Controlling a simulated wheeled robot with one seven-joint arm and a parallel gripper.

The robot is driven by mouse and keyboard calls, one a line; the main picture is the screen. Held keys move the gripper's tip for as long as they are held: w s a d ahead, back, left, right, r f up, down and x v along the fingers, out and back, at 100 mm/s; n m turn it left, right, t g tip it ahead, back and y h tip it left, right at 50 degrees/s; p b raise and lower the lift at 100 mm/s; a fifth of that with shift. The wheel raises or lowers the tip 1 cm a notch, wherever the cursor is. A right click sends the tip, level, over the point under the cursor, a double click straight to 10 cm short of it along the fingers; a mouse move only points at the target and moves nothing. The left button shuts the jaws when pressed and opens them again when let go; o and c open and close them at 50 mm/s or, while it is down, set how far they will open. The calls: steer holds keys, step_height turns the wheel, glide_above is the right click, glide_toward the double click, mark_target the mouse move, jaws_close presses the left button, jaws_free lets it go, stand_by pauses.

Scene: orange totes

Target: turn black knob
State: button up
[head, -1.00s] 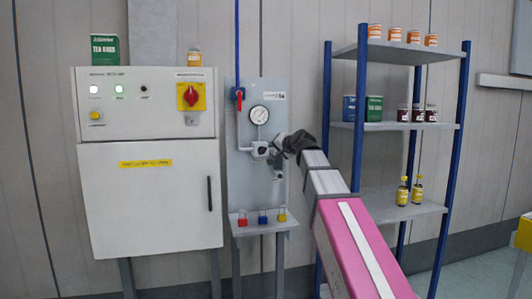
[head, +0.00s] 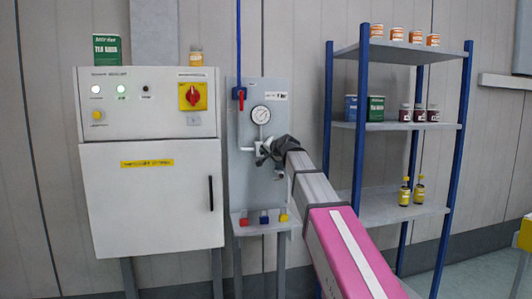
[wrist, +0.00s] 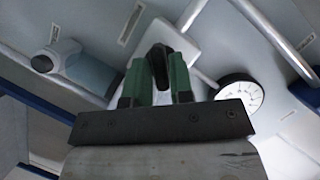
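The black knob (wrist: 158,62) sits on a light grey valve body in the wrist view, between the two green fingers of my gripper (wrist: 158,84). The fingers stand close along both its sides and appear to touch it. In the head view my gripper (head: 267,152) is at the pipe fitting below the gauge on the grey panel (head: 274,100). There, my dark wrist hides the knob.
The pressure gauge (head: 260,115) is just above my gripper and also shows in the wrist view (wrist: 238,96). A red-handled valve (head: 240,98) is up and left. Coloured padlocks (head: 264,218) sit on a ledge below. A blue-post shelf (head: 400,126) stands right, a white cabinet (head: 150,200) left.

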jaws_close()
steer(key=shift+m+y, duration=0.4)
steer(key=shift+m, duration=0.3)
steer(key=o, duration=0.5)
jaws_free()
steer(key=v, duration=1.1)
steer(key=shift+f, duration=0.1)
